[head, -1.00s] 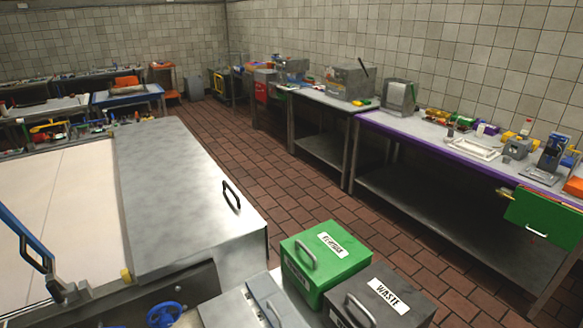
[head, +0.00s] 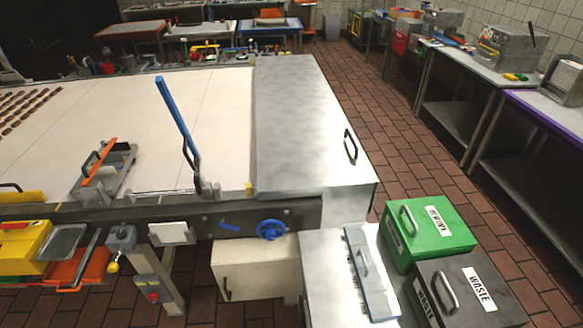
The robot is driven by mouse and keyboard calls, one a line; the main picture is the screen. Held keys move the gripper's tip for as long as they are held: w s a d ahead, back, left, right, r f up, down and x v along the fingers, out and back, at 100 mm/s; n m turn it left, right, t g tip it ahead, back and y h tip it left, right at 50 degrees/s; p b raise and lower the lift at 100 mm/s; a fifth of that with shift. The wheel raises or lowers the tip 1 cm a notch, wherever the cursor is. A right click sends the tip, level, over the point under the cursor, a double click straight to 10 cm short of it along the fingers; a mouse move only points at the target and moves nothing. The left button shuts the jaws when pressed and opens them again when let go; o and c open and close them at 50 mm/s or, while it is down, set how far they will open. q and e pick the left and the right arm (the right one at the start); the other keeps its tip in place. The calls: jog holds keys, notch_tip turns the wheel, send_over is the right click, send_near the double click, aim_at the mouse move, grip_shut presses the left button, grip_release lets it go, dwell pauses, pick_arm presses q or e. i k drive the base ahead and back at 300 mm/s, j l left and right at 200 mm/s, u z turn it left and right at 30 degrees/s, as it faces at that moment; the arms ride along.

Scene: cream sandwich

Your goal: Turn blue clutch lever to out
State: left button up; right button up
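A long blue lever (head: 176,118) stands at the near edge of the pale conveyor bed, left of centre in the head view. It leans up to the left and has a black loop handle (head: 191,152) low on its right side. Its foot meets a grey bracket (head: 205,188) on the machine's front rail. No label for its positions is readable. Neither of my grippers is in view.
A blue handwheel (head: 271,229) sits on the front rail. A steel cover (head: 305,120) closes the bed's right end. Green (head: 430,232) and dark waste (head: 468,292) bins stand at right. An orange-handled fixture (head: 104,170) sits left. Tiled floor is open beyond.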

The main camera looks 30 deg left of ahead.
aim_at(221, 224)
jog(key=k+j+u, duration=0.15)
jog(key=u, duration=0.25)
jog(key=k+j+u, duration=0.1)
jog(key=u, duration=0.3)
jog(key=j+u, duration=0.4)
jog(key=k+l, duration=0.05)
jog(key=l, duration=0.05)
